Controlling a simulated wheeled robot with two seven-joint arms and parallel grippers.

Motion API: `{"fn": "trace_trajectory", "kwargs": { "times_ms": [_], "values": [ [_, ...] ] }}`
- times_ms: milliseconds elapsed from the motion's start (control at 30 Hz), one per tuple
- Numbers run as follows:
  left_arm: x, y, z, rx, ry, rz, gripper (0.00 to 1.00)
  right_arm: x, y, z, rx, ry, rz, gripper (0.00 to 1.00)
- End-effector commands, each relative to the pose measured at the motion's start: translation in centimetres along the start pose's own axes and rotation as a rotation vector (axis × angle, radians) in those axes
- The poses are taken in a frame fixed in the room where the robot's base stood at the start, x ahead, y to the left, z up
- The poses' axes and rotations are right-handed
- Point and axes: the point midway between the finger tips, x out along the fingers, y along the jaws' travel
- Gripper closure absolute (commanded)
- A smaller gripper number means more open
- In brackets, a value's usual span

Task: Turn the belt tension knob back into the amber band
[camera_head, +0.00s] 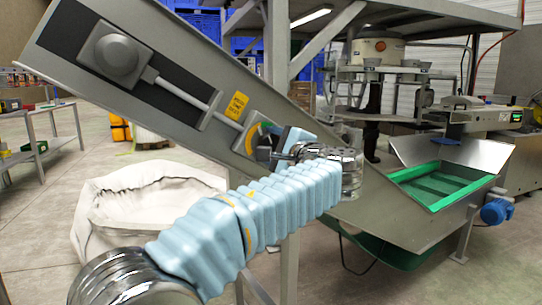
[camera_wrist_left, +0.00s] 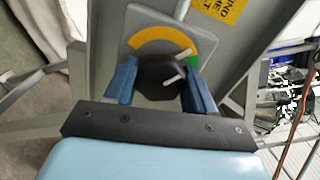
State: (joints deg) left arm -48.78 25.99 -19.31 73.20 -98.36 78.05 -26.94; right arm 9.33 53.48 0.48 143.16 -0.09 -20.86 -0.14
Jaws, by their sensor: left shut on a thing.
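The belt tension knob (camera_wrist_left: 158,84) is dark and faceted, with white marks on its face and by its upper right edge. It sits on a grey dial plate (camera_wrist_left: 133,24) with an amber band (camera_wrist_left: 155,37) arching above it and a green patch (camera_wrist_left: 205,47) at upper right. I cannot tell exactly where the knob points. My left gripper (camera_wrist_left: 161,92) has its blue fingers on both sides of the knob, shut on it. In the head view the gripper (camera_head: 273,149) reaches the dial (camera_head: 254,134) on the sloping conveyor and hides most of the knob. My right gripper is not in view.
The grey inclined conveyor (camera_head: 195,60) carries a rod and a yellow label (camera_head: 236,105) above the dial. A white sack (camera_head: 140,205) stands below. A green-lined hopper (camera_head: 445,185) and blue motor (camera_head: 497,211) are at the right. Floor at left is partly clear.

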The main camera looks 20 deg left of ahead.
Motion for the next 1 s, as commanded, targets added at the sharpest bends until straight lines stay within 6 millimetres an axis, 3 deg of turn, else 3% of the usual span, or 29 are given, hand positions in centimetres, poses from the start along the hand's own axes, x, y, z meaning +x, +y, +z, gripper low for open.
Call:
{"fn": "trace_trajectory", "kwargs": {
  "times_ms": [600, 1000],
  "values": [
    [-0.1, 0.3, -0.4, -0.558, 0.005, 0.001, 0.76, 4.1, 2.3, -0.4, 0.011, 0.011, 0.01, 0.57],
    [-0.1, 0.1, -0.3, -0.764, 0.005, 0.001, 0.76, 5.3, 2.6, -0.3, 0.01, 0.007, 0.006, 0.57]
  ]
}}
